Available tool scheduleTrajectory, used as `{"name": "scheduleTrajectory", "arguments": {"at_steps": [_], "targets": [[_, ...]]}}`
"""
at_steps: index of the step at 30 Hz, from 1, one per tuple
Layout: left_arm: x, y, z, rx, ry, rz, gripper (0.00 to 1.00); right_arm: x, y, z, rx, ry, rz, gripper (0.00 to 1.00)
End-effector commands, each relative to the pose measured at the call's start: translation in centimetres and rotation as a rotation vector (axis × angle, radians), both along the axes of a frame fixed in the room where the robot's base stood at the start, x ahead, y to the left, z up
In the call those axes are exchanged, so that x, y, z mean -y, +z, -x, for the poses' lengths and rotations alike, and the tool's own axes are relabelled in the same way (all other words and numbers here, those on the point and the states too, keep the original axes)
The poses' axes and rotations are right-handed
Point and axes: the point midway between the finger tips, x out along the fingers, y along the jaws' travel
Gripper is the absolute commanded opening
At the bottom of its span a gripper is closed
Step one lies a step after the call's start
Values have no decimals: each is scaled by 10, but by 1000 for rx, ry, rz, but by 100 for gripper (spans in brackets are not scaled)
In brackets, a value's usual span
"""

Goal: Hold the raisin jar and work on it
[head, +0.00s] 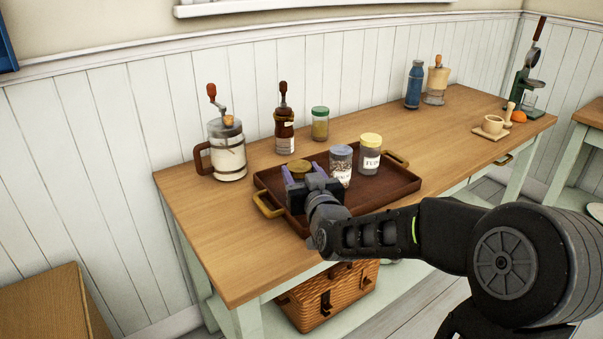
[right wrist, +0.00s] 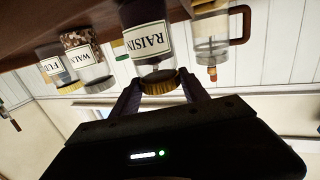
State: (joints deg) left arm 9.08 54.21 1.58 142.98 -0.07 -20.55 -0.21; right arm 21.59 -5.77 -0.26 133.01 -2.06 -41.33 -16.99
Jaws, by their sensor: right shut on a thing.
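The raisin jar (right wrist: 146,40) has a label reading "RAISIN" and a ridged gold lid (right wrist: 158,82). In the head view its gold lid (head: 299,166) shows at the left part of the tray, and my gripper hides most of its body. My right gripper (head: 304,171) is shut on the raisin jar, with one purple finger on each side near the lid. The fingers also show in the right wrist view (right wrist: 161,90), where the picture is upside down. My left gripper is not in view.
On the brown tray (head: 397,191), a walnut jar (head: 341,167) and a yellow-lidded jar (head: 369,156) stand close to the right. Behind stand a mill with a crank (head: 227,150), a brown bottle (head: 284,125) and a green-lidded jar (head: 320,125).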

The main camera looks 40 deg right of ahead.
Motion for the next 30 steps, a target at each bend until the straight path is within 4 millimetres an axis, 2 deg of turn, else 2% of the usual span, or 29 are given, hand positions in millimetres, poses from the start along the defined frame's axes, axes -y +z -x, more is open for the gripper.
{"name": "scheduleTrajectory", "arguments": {"at_steps": [1,2,9,21,26,30], "targets": [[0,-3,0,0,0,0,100,0,-1,0,4,0,1,0],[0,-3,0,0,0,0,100,0,-3,0,0,0,0,53],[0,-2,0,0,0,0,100,0,-1,0,0,0,0,73],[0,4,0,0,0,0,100,0,3,0,0,0,0,74],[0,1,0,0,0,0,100,-6,3,16,2,-1,1,74],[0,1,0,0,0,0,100,-15,5,40,2,-1,1,74]]}}
